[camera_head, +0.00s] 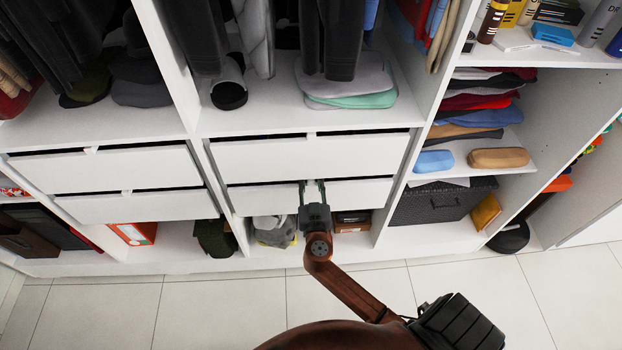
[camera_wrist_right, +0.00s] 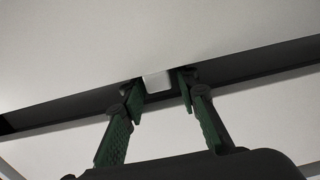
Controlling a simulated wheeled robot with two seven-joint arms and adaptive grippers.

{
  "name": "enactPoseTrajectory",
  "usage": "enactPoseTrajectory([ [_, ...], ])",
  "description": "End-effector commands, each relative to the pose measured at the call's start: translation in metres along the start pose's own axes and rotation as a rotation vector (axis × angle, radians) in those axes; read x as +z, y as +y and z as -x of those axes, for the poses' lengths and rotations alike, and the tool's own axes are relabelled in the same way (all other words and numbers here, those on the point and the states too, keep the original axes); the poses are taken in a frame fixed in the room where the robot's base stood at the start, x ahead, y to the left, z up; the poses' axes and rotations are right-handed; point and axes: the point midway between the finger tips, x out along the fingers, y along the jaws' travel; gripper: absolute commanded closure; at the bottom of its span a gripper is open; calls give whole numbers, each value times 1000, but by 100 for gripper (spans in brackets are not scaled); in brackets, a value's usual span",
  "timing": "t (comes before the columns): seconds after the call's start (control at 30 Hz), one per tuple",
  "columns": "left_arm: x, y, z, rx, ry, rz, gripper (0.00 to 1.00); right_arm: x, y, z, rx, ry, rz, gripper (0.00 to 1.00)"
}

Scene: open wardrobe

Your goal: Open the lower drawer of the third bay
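The lower drawer (camera_head: 265,199) is the white front under the upper drawer (camera_head: 290,156) in the bay at the middle of the head view. It looks closed, with a dark gap along its top edge. My right gripper (camera_head: 313,188) reaches to the middle of that top edge. In the right wrist view its two green-padded fingers (camera_wrist_right: 160,98) are apart, one on each side of a small white tab (camera_wrist_right: 157,82) in the dark gap. I see space between the tab and the right finger; contact on the left is unclear. My left gripper is not in view.
A similar pair of drawers (camera_head: 135,205) is in the bay to the left. Open shelves with folded clothes and a dark box (camera_head: 440,203) are to the right. A bag (camera_head: 272,232) and a brown box (camera_head: 352,220) sit below the drawer. The tiled floor (camera_head: 215,310) in front is clear.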

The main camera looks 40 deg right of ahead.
Motion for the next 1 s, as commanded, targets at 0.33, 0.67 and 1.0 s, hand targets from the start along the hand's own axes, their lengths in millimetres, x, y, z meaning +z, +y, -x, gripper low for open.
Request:
enactPoseTrajectory([
  [0.33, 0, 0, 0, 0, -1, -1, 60, 0, 0, 0, 0, 0, 0, 97],
  [0.67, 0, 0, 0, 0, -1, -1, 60, 0, 0, 0, -1, -1, 0, 100],
  [1.0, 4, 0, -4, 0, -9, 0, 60, 3, -11, 10, -16, -4, -2, 100],
])
